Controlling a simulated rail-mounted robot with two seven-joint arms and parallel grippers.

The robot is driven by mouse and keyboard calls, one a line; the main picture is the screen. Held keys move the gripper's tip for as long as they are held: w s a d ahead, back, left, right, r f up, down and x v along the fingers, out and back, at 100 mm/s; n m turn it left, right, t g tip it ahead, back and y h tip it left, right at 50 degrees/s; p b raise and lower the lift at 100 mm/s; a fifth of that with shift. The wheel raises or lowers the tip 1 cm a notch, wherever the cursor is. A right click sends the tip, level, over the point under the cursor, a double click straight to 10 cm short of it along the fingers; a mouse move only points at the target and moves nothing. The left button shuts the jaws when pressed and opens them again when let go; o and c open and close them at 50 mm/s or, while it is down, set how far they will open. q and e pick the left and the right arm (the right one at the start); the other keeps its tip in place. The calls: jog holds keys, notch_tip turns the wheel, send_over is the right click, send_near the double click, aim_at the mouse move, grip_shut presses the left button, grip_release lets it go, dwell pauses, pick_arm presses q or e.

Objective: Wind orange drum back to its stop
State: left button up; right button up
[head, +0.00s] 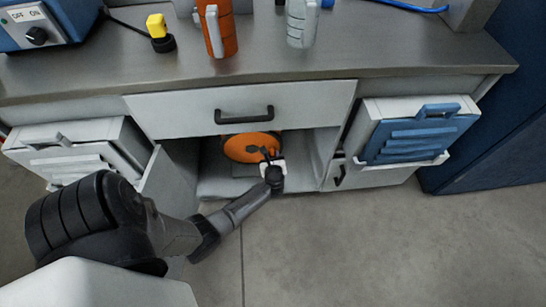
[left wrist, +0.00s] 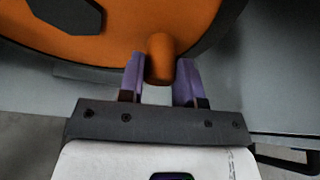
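The orange drum (head: 243,147) sits in the open compartment under the drawer. In the left wrist view the orange drum (left wrist: 190,18) fills the top, with a dark hub (left wrist: 68,12) and a rounded orange knob (left wrist: 160,58) at its lower edge. My left gripper (head: 270,160) reaches into the compartment at the drum's lower right. The gripper partly hides the drum's front in the head view. My right gripper is in neither view.
A drawer with a black handle (head: 244,117) is directly above the compartment. An open door (head: 168,182) stands left of it, near my left arm. A blue-fronted bin (head: 420,137) hangs at right. Orange (head: 228,30) and grey (head: 301,22) items stand on the counter (head: 385,47). Floor at right is clear.

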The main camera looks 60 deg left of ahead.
pick_arm(q)
grip_shut()
jog(key=shift+r+n+t, duration=0.3)
jog(key=shift+r+n, duration=0.2)
jog(key=shift+r, duration=0.2)
jog(key=o, duration=0.5)
grip_release()
jog(key=shift+s+d+r, duration=0.1)
jog(key=shift+d+r, duration=0.05)
jog(key=shift+d, duration=0.05)
jog(key=p+v, duration=0.5)
jog(key=v, duration=0.6)
jog(key=shift+s+d, duration=0.15)
jog(key=shift+s, duration=0.1)
